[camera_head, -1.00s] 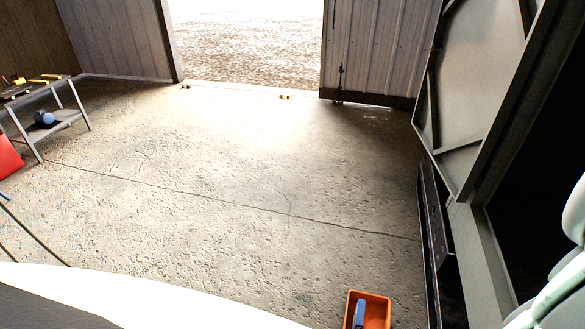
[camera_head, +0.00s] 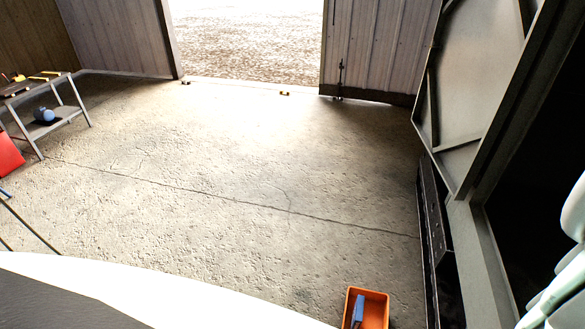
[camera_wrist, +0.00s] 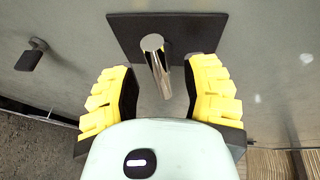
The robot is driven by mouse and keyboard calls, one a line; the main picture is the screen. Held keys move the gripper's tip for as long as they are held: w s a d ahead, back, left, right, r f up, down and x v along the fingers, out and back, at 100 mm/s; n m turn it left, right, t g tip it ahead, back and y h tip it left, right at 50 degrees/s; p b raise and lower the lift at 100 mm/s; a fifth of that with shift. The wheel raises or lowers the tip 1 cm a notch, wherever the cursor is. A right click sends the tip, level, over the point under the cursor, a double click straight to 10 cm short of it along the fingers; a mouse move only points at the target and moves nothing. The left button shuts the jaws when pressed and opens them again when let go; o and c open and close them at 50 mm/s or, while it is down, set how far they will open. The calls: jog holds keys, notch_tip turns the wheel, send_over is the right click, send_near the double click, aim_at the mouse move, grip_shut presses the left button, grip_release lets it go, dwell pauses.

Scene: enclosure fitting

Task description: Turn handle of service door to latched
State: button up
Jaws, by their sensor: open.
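In the wrist view a shiny metal handle (camera_wrist: 158,65) stands out from a dark square plate (camera_wrist: 190,30) on a grey panel (camera_wrist: 265,75). My gripper (camera_wrist: 158,92) is open, with one yellow-padded finger on each side of the handle. The handle lies between the fingers, and I see a gap on both sides. How far the fingers reach along the handle is hard to tell. In the head view the handle and my gripper are not seen; only part of my pale arm (camera_head: 570,240) shows at the right edge.
A dark knob-like fitting (camera_wrist: 32,54) sits on the panel at left in the wrist view. In the head view a large grey framed panel (camera_head: 480,75) stands at right. An orange bin (camera_head: 375,308) with a blue item is on the floor. A shelf cart (camera_head: 62,115) stands left; mid-floor is clear.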

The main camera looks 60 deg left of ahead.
jog(key=shift+w+d, duration=0.25)
jog(key=shift+d, duration=0.05)
jog(key=shift+o, duration=0.3)
